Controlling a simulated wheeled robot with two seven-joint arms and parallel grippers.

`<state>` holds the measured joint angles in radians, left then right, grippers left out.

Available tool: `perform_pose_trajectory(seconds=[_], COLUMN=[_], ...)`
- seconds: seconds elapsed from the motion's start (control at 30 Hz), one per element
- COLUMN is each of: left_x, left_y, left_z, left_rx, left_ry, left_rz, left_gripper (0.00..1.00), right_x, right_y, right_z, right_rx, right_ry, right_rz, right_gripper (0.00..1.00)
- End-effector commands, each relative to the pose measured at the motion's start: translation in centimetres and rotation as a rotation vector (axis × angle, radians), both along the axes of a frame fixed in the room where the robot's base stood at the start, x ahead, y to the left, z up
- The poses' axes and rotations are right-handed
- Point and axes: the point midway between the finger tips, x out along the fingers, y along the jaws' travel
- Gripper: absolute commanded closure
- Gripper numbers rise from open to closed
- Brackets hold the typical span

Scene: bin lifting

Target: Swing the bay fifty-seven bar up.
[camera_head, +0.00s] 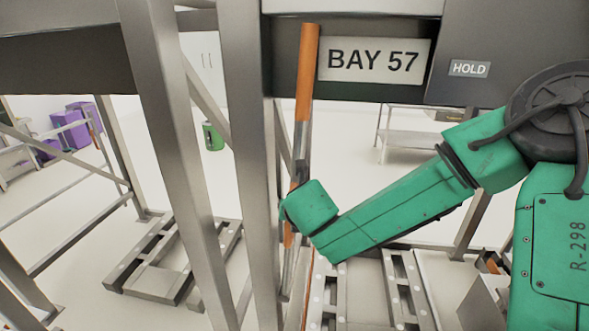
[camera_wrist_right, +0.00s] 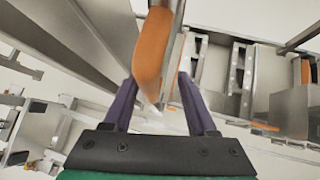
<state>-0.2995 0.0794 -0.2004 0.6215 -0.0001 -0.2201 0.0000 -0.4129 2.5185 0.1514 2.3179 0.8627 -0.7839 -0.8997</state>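The bay fifty-seven bar (camera_head: 306,75) stands almost upright in the head view, just left of the "BAY 57" sign (camera_head: 374,61). It is orange at the top and lower down, with a grey metal stretch between. My right gripper (camera_head: 287,212) is at the bar's lower part; the green wrist hides its fingers and part of the bar. In the right wrist view the purple fingers (camera_wrist_right: 157,82) stand apart, with the orange bar (camera_wrist_right: 152,48) between and beyond them. Whether they press on it is unclear. My left gripper is not in view.
Steel posts (camera_head: 250,150) stand close on the left of the bar. A dark panel with a "HOLD" label (camera_head: 469,69) is at upper right. Slatted metal frames (camera_head: 170,262) lie low behind. Purple bins (camera_head: 70,131) and a green container (camera_head: 213,137) are far off.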

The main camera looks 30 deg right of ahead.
Motion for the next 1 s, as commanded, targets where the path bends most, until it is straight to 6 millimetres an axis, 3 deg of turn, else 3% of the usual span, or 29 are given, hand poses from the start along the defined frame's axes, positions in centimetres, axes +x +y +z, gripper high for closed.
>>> perform_pose_trajectory(seconds=[0.6,0.8,1.0], left_x=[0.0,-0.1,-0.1], left_y=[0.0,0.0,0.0], left_z=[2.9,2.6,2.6], left_rx=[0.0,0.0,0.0], left_ry=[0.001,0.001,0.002], left_rz=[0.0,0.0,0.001], left_gripper=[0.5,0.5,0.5], right_x=[0.1,0.1,0.1], right_y=[0.1,0.1,0.1], right_z=[14.3,16.5,16.6], right_rx=[0.002,0.001,0.001], right_ry=[-0.003,-0.001,0.002], right_rz=[0.001,0.001,0.002], right_gripper=[0.43,0.43,0.43])
